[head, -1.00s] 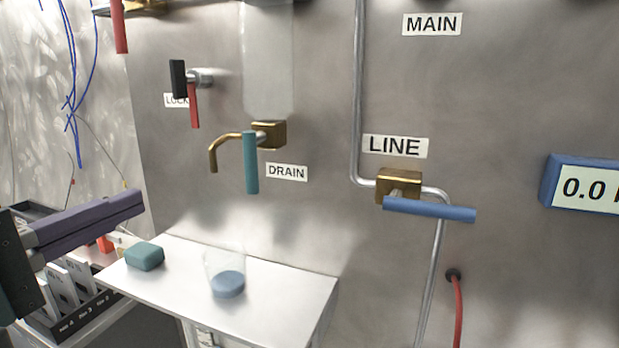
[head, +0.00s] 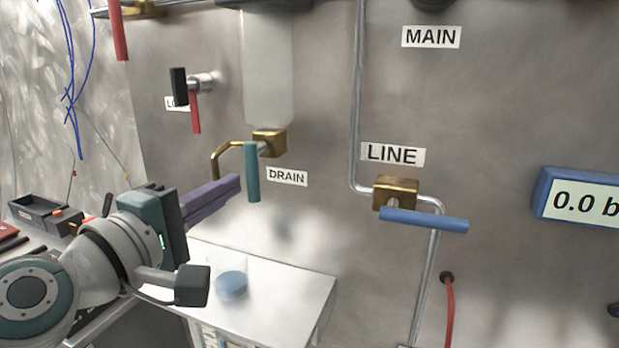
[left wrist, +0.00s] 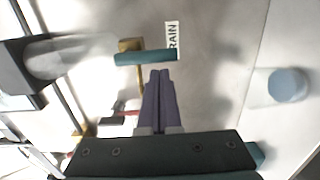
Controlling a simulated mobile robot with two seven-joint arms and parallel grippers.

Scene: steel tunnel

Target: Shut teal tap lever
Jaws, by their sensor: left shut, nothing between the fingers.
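The teal tap lever (head: 252,172) hangs straight down from the brass DRAIN valve (head: 269,143) on the steel wall. It also shows in the left wrist view (left wrist: 145,57), just beyond my fingertips. My left gripper (head: 239,185) has purple fingers shut together with nothing between them. In the head view its tips are just left of the lever's lower half. Whether they touch the lever I cannot tell. In the left wrist view the fingertips (left wrist: 159,72) end close beside the lever. My right gripper is not in view.
A white shelf (head: 290,290) below holds a blue disc (head: 231,286) in a clear cup. A blue lever (head: 425,219) sits at LINE and a red lever (head: 195,112) at the upper left. A blue gauge (head: 585,198) reads 0.0.

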